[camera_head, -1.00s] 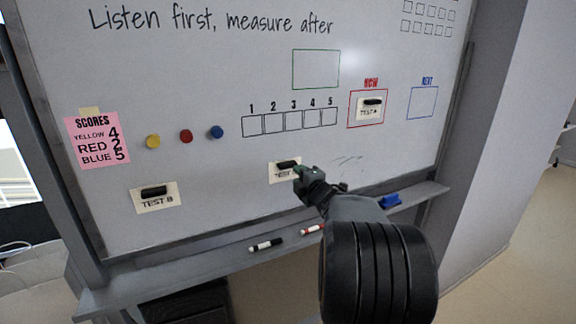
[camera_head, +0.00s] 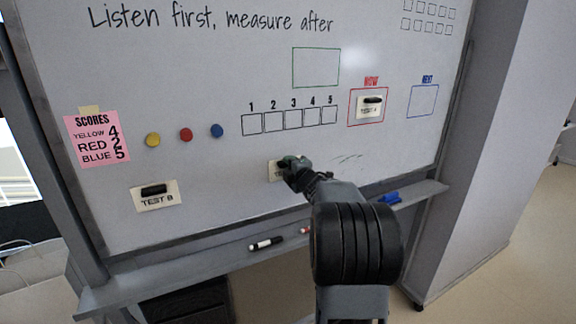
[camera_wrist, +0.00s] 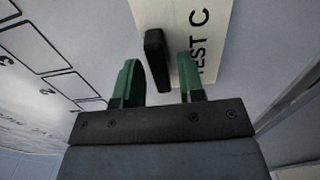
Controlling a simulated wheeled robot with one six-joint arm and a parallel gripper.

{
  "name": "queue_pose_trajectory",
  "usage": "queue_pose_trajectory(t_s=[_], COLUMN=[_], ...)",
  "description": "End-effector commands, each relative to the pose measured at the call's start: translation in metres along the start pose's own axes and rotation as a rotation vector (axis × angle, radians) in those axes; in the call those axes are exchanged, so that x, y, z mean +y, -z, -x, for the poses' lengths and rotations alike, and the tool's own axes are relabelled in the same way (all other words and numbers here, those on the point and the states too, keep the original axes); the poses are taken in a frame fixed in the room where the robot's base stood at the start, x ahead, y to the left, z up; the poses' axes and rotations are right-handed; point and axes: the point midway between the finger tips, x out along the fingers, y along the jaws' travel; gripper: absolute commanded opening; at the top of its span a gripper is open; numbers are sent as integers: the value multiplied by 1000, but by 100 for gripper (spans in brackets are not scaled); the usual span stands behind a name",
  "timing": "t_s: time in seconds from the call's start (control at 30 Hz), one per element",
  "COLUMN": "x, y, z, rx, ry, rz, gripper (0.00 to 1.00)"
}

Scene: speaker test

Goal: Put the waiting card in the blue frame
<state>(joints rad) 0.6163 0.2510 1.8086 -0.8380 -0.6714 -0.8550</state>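The blue frame (camera_head: 422,101) is an empty outline at the right of the whiteboard. The TEST A card (camera_head: 369,112) with a black handle is in the red frame (camera_head: 352,121). The TEST B card (camera_head: 145,205), also with a black handle, is at the lower left. The TEST C card (camera_head: 273,174) is at the lower middle, mostly hidden by my gripper (camera_head: 289,163). In the wrist view, the green fingers of my gripper (camera_wrist: 158,64) are open, one on each side of the black handle (camera_wrist: 155,48) of the TEST C card (camera_wrist: 215,35), with gaps showing.
Yellow (camera_head: 152,140), red (camera_head: 186,136) and blue (camera_head: 217,131) magnets sit beside a pink scores note (camera_head: 96,139). An empty green frame (camera_head: 316,67) and a row of numbered boxes (camera_head: 290,121) are above my gripper. The lower ledge (camera_head: 200,261) holds markers (camera_head: 266,243) and a blue item (camera_head: 389,198).

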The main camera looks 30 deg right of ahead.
Motion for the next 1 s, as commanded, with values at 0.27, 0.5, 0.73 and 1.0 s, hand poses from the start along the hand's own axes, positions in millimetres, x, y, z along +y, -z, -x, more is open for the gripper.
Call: queue_pose_trajectory(t_s=[0.27,0.5,0.73,1.0], x=[0,0,0,1], y=[0,0,0,0], z=[0,0,0,0], rx=[0,0,0,0], ry=[0,0,0,-2], rz=[0,0,0,1], gripper=[26,15,4,0])
